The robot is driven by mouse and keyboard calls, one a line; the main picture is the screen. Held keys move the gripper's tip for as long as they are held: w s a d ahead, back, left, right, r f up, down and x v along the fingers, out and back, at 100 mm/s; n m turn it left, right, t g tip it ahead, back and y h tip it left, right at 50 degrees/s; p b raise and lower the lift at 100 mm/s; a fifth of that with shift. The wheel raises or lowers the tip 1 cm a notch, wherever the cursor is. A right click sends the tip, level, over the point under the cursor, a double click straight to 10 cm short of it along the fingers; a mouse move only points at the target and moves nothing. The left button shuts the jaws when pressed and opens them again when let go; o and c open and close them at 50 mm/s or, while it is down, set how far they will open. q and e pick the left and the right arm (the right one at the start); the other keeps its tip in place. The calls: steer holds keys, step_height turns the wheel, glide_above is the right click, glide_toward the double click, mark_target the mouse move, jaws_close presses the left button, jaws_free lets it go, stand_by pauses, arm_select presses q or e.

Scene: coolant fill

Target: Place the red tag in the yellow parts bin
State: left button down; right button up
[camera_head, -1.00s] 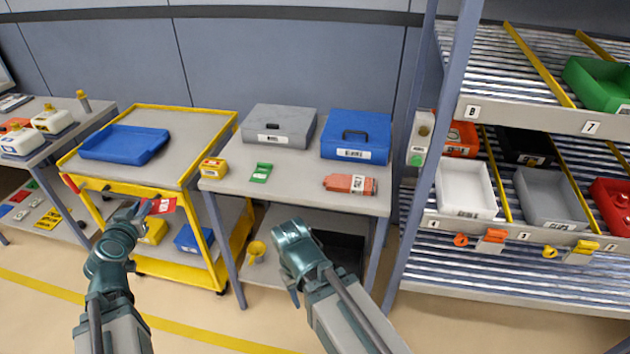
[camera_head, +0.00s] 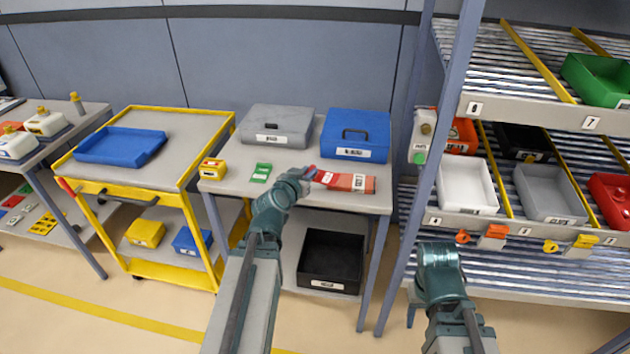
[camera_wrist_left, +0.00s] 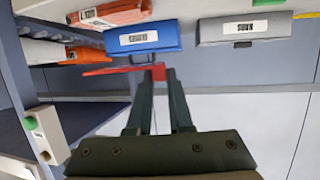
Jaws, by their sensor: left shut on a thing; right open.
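My left gripper (camera_head: 311,173) is shut on the red tag (camera_wrist_left: 158,73), above the middle table. The wrist view shows the tag as a thin red piece at the fingertips. In the head view it overlaps the orange-red pack (camera_head: 358,183), so its outline is hard to tell. A yellow bin (camera_head: 146,234) sits on the lower shelf of the yellow cart, left of and well away from my left gripper. My right gripper (camera_head: 411,314) is open and empty, low in front of the rack.
The middle table (camera_head: 230,185) holds a grey case (camera_head: 278,126), a blue case (camera_head: 356,135), a green tag (camera_head: 261,172) and a small yellow box (camera_head: 212,168). A blue bin (camera_head: 192,241) sits beside the yellow bin. A black bin (camera_head: 331,258) is under the table.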

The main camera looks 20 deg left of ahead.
arm_select(q)
steer(key=shift+w+d+f+n+y+b, duration=0.1)
steer(key=shift+w+f+n+y+b, duration=0.3)
steer(key=shift+w+f+b, duration=0.35)
steer(key=shift+w+d+f+n+y+b, duration=0.1)
steer(key=shift+w+f+n+y+b, duration=0.35)
steer(key=shift+f+b, duration=0.5)
steer(key=shift+w+d+f+n+y+b, duration=0.1)
steer(key=shift+w+f+n+y+b, duration=0.15)
steer(key=shift+w+f+y+b, duration=0.6)
steer(key=shift+s+a+f+h, duration=0.1)
steer(key=shift+s+f+h, duration=0.05)
steer(key=shift+h, duration=0.15)
steer(key=b, duration=0.1)
glide_above(274, 175)
steer(key=s+d, duration=0.3)
steer(key=shift+w+a+f, duration=0.1)
steer(key=shift+w+f, duration=0.1)
steer(key=shift+f, duration=0.45)
steer(key=shift+a, duration=0.1)
steer(key=shift+a, duration=0.35)
step_height(274, 175, down, 4)
steer(key=b, duration=0.4)
steer(key=shift+a, duration=0.15)
steer(key=shift+r, duration=0.15)
